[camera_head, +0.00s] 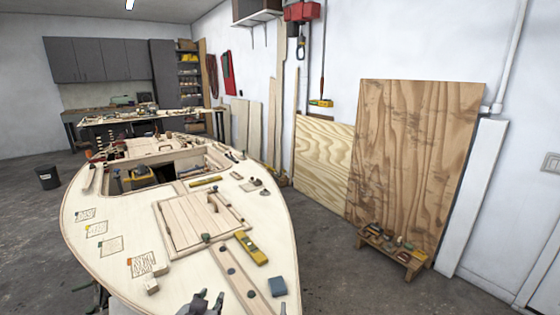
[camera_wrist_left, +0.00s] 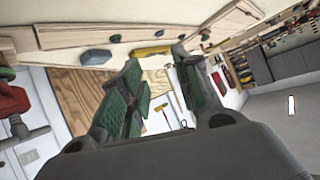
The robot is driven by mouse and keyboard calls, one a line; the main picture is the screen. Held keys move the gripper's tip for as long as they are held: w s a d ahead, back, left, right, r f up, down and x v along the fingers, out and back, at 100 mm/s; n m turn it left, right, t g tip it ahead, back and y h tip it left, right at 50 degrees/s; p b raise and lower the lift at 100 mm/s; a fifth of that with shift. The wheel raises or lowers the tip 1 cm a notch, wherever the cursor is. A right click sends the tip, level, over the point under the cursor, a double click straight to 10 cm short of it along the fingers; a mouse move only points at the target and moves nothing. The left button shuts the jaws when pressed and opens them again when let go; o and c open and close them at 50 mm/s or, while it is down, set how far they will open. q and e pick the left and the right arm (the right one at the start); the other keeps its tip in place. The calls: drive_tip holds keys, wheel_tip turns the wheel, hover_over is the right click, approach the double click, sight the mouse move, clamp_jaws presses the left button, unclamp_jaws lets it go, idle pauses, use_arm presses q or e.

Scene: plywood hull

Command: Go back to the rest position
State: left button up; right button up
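My left gripper (camera_head: 203,304) shows at the bottom edge of the head view, over the near end of the plywood hull (camera_head: 110,228). In the left wrist view its two green-padded fingers (camera_wrist_left: 157,60) stand apart with nothing between them. The hull deck (camera_wrist_left: 120,22) crosses the top of that tilted view, beyond the fingertips. I cannot make out my right gripper in either view.
On the deck lie a blue block (camera_head: 278,286), a yellow level (camera_head: 251,248), small wooden blocks (camera_head: 150,285) and a hatch panel (camera_head: 190,220). A low bench (camera_head: 390,253) with tools stands right, before leaning plywood (camera_head: 412,150). Floor between is clear.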

use_arm(q)
drive_tip(key=s+a+f+g, duration=0.2)
drive_tip(key=s+f+g, duration=0.2)
drive_tip(key=s+f, duration=0.4)
drive_tip(key=s+a+f+g, duration=0.2)
drive_tip(key=s+f+g, duration=0.35)
drive_tip(key=s, duration=0.45)
wheel_tip(320, 180, down, 32)
drive_tip(key=s+a, duration=0.1)
drive_tip(key=s+a+f, duration=0.3)
drive_tip(key=s+f, duration=0.7)
drive_tip(key=s, duration=0.1)
drive_tip(key=s+a+f+g, duration=0.1)
drive_tip(key=s+a+f, duration=0.3)
drive_tip(key=s+f, duration=0.6)
drive_tip(key=shift+s+a+m, duration=0.15)
drive_tip(key=shift+s+m, duration=0.15)
drive_tip(key=shift+s, duration=0.2)
